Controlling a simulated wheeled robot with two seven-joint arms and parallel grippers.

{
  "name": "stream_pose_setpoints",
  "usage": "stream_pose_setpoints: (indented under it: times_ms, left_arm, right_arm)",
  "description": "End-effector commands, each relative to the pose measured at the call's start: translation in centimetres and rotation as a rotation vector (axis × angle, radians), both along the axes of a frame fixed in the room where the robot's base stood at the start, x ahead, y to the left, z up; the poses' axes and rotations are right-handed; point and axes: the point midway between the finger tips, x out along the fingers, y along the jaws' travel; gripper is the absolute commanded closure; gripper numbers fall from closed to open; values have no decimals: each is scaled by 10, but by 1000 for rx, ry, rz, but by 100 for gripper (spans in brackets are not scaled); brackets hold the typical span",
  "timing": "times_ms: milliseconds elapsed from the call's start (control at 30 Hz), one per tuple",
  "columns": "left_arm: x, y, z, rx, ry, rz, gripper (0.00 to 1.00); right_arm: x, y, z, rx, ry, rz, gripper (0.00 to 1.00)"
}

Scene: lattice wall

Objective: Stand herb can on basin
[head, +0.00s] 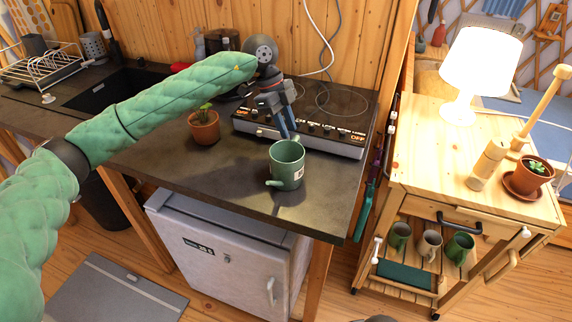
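The basin (88,101), a black sink sunk into the counter, lies at the left, partly behind my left arm. My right gripper is not in view.
A terracotta pot with a plant (204,130) stands between basin and can. A hob (340,139) lies behind the can, and a dish rack (40,66) stands left of the basin. The wooden cart (425,160) at right bears a lamp (485,62) and holds several mugs below.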

Motion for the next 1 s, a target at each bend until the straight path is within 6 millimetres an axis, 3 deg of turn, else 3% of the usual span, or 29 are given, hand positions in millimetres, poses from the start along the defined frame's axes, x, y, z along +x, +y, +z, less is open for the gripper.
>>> stream_pose_setpoints:
  times_ms: [467,700,933,1000]
  left_arm:
    - [-10,-19,-37,0,2,-4,75]
    - [-13,-25,-58,0,0,-2,75]
    - [-13,-25,-60,-1,-1,-3,75]
    - [-13,-25,-61,-1,-1,-3,87]
  right_arm:
    - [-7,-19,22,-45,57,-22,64]
    - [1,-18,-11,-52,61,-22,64]
    - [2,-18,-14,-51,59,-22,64]
    - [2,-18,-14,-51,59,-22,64]
